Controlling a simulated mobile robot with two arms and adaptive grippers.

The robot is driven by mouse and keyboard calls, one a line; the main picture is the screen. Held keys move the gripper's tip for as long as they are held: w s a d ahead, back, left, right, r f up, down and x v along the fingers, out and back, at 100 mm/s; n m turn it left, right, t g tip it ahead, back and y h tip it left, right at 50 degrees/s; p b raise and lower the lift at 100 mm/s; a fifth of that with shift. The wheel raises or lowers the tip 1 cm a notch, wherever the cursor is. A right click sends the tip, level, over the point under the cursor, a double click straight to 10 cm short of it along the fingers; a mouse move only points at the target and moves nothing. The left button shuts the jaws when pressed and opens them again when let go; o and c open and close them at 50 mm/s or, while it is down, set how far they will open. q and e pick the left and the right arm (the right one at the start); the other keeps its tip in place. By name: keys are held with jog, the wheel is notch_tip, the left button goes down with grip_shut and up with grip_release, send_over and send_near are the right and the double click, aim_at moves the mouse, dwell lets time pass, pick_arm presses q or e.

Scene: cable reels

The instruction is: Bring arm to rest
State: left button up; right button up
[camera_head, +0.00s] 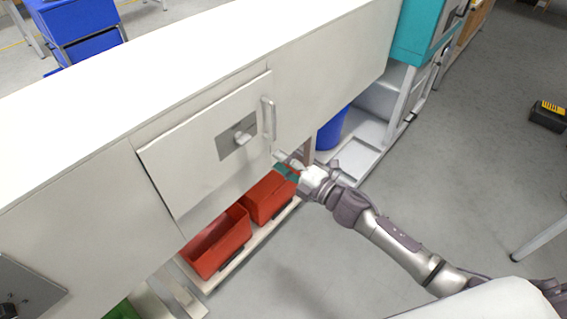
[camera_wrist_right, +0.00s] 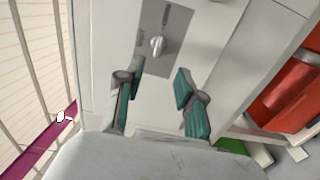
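My right gripper (camera_head: 285,168) reaches in from the lower right in the head view and is beside the right edge of a white cabinet door (camera_head: 190,165). The door stands slightly ajar and has a handle (camera_head: 268,118) and a grey plate with a knob (camera_head: 240,138). In the right wrist view my right gripper (camera_wrist_right: 155,98) has its two teal-padded fingers spread apart with nothing between them. The knob (camera_wrist_right: 158,43) shows beyond the fingertips, apart from them. My left gripper is not in either view.
Red bins (camera_head: 218,243) stand on a low shelf under the cabinet. A blue bin (camera_head: 333,130) is behind my gripper. A teal machine (camera_head: 422,35) stands at the upper right. The grey floor (camera_head: 460,150) to the right is mostly clear, with a black and yellow box (camera_head: 547,115).

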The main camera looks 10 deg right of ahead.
jog(key=shift+s+d, duration=0.15)
jog(key=shift+s, duration=0.05)
dwell(0.4)
jog(key=s+d+f+m+g+h, duration=0.1)
jog(key=s+d+f+m+h, duration=0.25)
jog(key=f, duration=0.65)
jog(key=s+d+f+m+g+h+b, duration=0.1)
jog(key=s+d+f+m+g+h, duration=0.25)
jog(key=f, duration=0.75)
jog(key=s+d+f+m+t+h, duration=0.1)
jog(key=s+d+f+m, duration=0.25)
jog(key=f+m, duration=0.45)
jog(key=s+d+f+m+g+h, duration=0.2)
jog(key=s+f+g, duration=0.3)
jog(key=s+f, duration=0.95)
jog(key=s+a+f+m+g, duration=0.1)
jog(key=s+f, duration=0.3)
jog(key=s, duration=0.8)
jog(key=s+a+f+m+g, duration=0.1)
jog(key=s+f+m+g, duration=0.3)
jog(key=s, duration=0.8)
jog(key=shift+s+a+b, duration=0.2)
jog(key=shift+s+b, duration=0.05)
jog(key=shift+b, duration=0.2)
